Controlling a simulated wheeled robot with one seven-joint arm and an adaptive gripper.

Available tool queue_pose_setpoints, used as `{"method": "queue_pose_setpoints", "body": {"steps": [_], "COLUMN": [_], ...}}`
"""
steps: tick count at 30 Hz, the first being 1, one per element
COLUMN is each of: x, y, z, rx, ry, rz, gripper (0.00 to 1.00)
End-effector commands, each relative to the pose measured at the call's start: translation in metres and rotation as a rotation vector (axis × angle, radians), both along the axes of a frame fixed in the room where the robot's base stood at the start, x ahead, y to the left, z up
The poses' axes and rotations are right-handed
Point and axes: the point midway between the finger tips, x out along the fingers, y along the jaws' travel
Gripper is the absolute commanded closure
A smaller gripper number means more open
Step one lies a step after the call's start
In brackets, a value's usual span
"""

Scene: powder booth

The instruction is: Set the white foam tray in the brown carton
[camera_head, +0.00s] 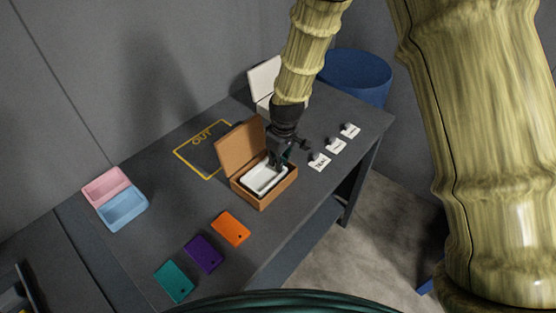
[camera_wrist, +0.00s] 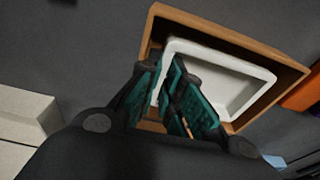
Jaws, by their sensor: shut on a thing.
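The white foam tray (camera_head: 265,179) is inside the open brown carton (camera_head: 281,195), within its walls; I cannot tell whether it touches the carton's floor. The carton's lid (camera_head: 240,146) stands up at its back left. My gripper (camera_head: 278,161) reaches down at the carton's far side, shut on the tray's wall. In the wrist view, the teal finger pads (camera_wrist: 172,97) pinch one side wall of the tray (camera_wrist: 232,88), and the carton rim (camera_wrist: 228,34) surrounds the tray. The fingers hide part of the tray's near edge.
A yellow-outlined OUT area (camera_head: 182,153) lies behind the carton. Orange (camera_head: 231,228), purple (camera_head: 204,254) and teal (camera_head: 174,281) plates lie in front. Pink (camera_head: 108,184) and blue (camera_head: 123,208) trays sit left. White tags (camera_head: 336,146) lie right. A white open box (camera_head: 263,80) stands behind my arm.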

Motion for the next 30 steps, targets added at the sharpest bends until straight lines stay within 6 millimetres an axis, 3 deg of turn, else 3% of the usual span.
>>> {"method": "queue_pose_setpoints", "body": {"steps": [15, 16, 20, 30], "x": [0.0000, 0.0000, 0.0002, 0.0003], "y": [-0.0001, -0.0001, -0.0002, -0.0004], "z": [-0.0032, -0.0031, -0.0030, -0.0018], "rx": [0.000, 0.000, 0.000, -0.001], "ry": [0.000, 0.000, 0.000, -0.001], "rz": [0.000, 0.000, 0.000, 0.000], "gripper": [1.00, 0.89, 0.67, 0.67]}}
